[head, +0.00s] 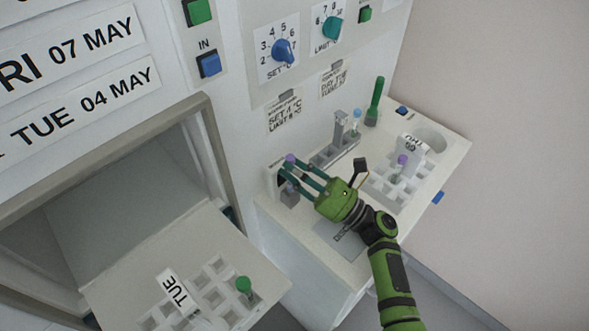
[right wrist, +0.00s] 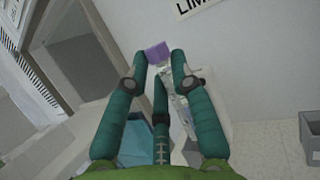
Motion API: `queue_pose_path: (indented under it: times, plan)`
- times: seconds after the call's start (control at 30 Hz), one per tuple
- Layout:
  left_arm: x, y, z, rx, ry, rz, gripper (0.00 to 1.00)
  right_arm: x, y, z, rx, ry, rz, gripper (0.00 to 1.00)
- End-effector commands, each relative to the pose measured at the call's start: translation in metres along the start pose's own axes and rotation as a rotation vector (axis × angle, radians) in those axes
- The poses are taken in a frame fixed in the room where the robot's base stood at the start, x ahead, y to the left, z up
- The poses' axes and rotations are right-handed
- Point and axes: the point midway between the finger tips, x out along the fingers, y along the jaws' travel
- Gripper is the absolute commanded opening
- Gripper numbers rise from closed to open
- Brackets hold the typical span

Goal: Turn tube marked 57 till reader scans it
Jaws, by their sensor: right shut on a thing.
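A tube with a purple cap (head: 290,158) is held by my right gripper (head: 295,171) at the left end of the counter. In the right wrist view the purple cap (right wrist: 158,52) shows between the fingertips of my right gripper (right wrist: 165,68), which is shut on the tube. Part of a pale label shows beside the fingers; no number on it can be read. A small grey holder (head: 289,197) stands below the fingers. A white upright housing, possibly the reader, stands close to the left of the tube, partly hidden by the fingers. My left gripper is not in view.
A tray marked TUE (head: 215,290) with a green-capped tube (head: 243,285) lies lower left. Control knobs are on the wall.

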Motion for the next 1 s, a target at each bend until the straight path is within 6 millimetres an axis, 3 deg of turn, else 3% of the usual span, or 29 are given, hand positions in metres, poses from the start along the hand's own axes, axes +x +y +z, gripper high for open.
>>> queue_pose_path:
  times: [0.3,1.0]
  plan:
    - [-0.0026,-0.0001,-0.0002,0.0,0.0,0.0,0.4,0.0041,0.0026,0.007,-0.012,-0.008,0.005,0.04]
    - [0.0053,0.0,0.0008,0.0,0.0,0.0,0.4,0.0005,0.0025,0.0016,-0.013,-0.008,0.005,0.04]
